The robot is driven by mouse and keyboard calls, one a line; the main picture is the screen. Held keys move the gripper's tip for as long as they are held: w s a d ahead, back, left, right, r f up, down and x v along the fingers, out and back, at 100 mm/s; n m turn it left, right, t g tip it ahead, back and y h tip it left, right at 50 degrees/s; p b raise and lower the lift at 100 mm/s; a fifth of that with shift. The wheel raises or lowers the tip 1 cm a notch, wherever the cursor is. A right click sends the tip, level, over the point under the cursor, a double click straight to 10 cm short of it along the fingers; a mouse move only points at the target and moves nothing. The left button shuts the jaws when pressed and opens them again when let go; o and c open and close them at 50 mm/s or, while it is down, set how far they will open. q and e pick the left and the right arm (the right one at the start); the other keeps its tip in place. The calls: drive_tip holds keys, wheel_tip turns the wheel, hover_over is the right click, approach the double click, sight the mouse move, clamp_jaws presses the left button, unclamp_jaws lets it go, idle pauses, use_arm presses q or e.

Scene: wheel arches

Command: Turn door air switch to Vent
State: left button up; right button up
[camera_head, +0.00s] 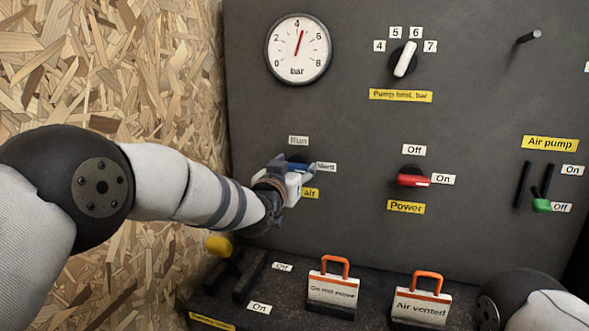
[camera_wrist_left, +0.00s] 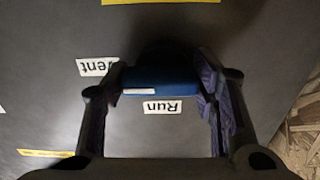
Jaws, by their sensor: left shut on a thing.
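The door air switch has a blue handle (camera_head: 297,168), partly hidden by my left gripper in the head view. Its Run label (camera_head: 298,141) is above it and its Vent label (camera_head: 325,167) is to its right. My left gripper (camera_head: 285,182) is shut on the handle. In the left wrist view the fingers of my left gripper (camera_wrist_left: 160,93) are at the two ends of the blue handle (camera_wrist_left: 165,80). The handle lies level there, its white mark towards the Vent side. My right gripper is out of view.
A red Power switch (camera_head: 412,180) is to the right, below the white pump limit knob (camera_head: 405,59). A gauge (camera_head: 298,49) is above. A yellow-knobbed lever (camera_head: 219,246) is close below my left arm.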

use_arm(q)
drive_tip(key=shift+r, duration=0.25)
drive_tip(key=o, duration=0.8)
drive_tip(key=shift+c, duration=0.2)
drive_tip(key=o, duration=0.4)
drive_tip(key=shift+f, duration=0.15)
drive_tip(key=v, duration=1.2)
